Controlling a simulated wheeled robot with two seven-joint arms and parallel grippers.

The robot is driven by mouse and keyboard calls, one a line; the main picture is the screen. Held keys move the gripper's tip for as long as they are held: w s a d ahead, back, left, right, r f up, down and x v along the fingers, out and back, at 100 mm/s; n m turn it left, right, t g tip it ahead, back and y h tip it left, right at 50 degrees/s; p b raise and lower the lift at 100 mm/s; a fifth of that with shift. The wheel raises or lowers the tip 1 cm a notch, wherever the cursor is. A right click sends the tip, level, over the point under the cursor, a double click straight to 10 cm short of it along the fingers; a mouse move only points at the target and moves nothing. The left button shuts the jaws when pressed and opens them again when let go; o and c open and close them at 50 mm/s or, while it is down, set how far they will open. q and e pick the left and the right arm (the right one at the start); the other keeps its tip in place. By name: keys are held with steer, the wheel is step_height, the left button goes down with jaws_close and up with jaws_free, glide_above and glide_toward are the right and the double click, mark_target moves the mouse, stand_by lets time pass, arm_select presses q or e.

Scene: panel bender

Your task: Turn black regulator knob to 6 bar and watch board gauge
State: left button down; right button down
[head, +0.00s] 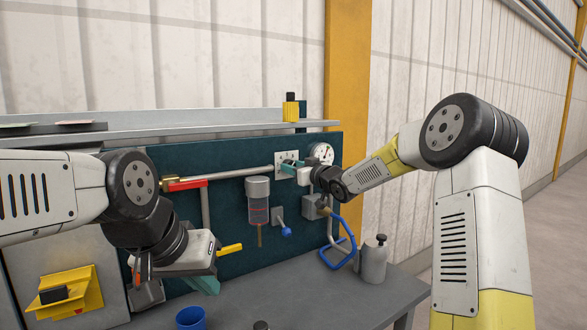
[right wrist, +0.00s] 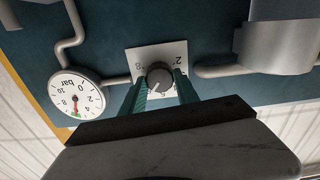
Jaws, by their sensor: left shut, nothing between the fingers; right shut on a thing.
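The dark regulator knob (right wrist: 160,76) sits on a white plate with a printed scale (right wrist: 143,58) on the teal board. My right gripper (right wrist: 161,90) is shut on the knob, one finger on each side. In the head view my right gripper (head: 290,167) is at the plate and hides the knob. The round board gauge (right wrist: 77,93) is beside the plate and appears upside down in the right wrist view. The gauge (head: 321,153) also shows in the head view. My left gripper (head: 207,285) is shut and empty, low before the board.
A red valve handle (head: 186,185), a clear filter bowl (head: 258,208) and a blue ball knob (head: 286,232) are on the board. A blue hose loop (head: 338,255) and grey bottle (head: 374,260) stand right. A blue cup (head: 190,318) is on the grey bench (head: 300,300).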

steer(key=shift+f, duration=0.2)
steer(key=c, duration=0.9)
jaws_free()
steer(key=shift+r, duration=0.1)
steer(key=v, duration=0.8)
steer(key=shift+w, duration=0.1)
